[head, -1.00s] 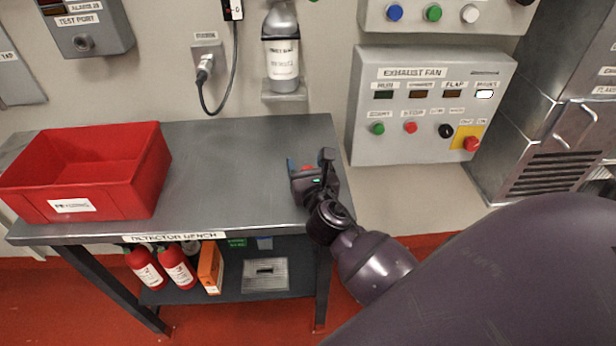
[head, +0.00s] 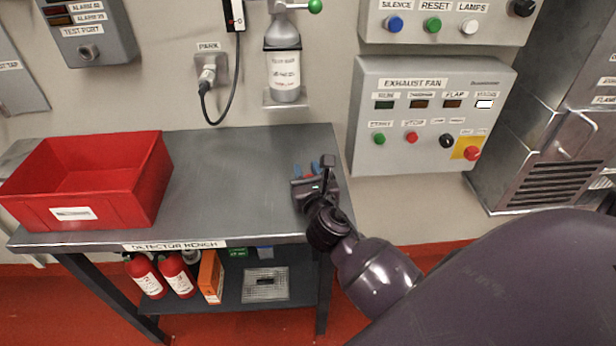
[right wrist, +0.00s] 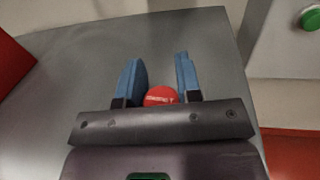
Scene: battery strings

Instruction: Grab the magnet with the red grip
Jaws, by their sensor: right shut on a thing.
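The rest of the magnet is hidden by my gripper. My right gripper (head: 308,170) is shut on it at the right end of the bench top; it also shows in the right wrist view (right wrist: 159,82). In the head view only a small patch of red shows between the fingers. I cannot tell whether the magnet touches the bench. My left gripper is not in view.
The grey detector bench (head: 235,185) is clear between my gripper and a red bin (head: 115,205) at its left. Fire extinguishers (head: 147,277) and an orange box (head: 210,276) stand on the lower shelf. An exhaust fan panel (head: 430,120) is on the wall behind, right.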

